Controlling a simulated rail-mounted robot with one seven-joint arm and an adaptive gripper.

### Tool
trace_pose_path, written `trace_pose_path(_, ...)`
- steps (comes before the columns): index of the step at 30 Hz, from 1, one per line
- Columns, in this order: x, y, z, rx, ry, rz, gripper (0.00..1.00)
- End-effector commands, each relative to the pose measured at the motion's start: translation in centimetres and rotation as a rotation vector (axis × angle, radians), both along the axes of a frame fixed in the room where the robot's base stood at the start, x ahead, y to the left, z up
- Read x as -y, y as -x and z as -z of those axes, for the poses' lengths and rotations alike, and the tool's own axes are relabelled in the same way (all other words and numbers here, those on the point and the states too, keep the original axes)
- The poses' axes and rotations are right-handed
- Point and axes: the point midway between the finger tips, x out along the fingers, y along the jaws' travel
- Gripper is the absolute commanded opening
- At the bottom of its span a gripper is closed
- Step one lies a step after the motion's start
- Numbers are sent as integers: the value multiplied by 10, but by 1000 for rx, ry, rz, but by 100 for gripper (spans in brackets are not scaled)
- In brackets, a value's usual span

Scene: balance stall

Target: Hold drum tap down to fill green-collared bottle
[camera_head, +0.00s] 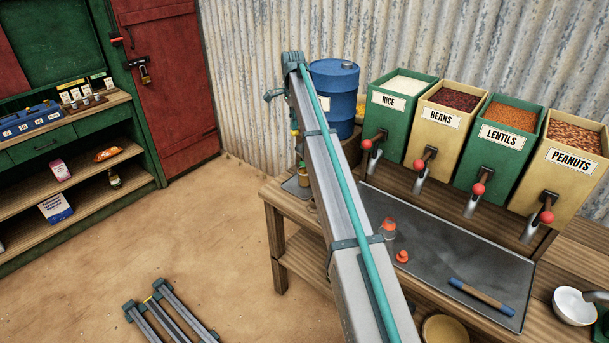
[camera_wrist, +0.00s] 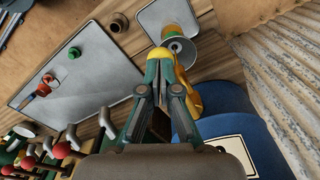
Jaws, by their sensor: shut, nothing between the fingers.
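The blue drum (camera_wrist: 236,138) with a white label is at the lower right of the wrist view; it also stands at the back of the bench in the head view (camera_head: 343,98). A yellow tap handle (camera_wrist: 158,53) is at the tips of my gripper (camera_wrist: 160,60), whose fingers are shut with nothing between them. I cannot tell if they press on it. Just beyond, a bottle with a green collar (camera_wrist: 173,31) and a pale round top stands on a grey tray (camera_wrist: 152,24).
Rice, beans, lentils and peanuts bins (camera_head: 487,142) with red-knobbed spouts line the bench's back. Bowls stand at the front right. The floor at left is mostly clear.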

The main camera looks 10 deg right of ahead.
Motion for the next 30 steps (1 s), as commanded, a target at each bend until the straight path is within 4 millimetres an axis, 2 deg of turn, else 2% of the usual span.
trace_pose_path(17, 0, 0, -1, -1, 0, 0, 0)
trace_pose_path(20, 0, 0, -10, 0, 0, 0, 0)
trace_pose_path(27, 0, -1, -48, 1, 0, 0, 0)
trace_pose_path(30, 0, 0, -50, -1, 0, 0, 0)
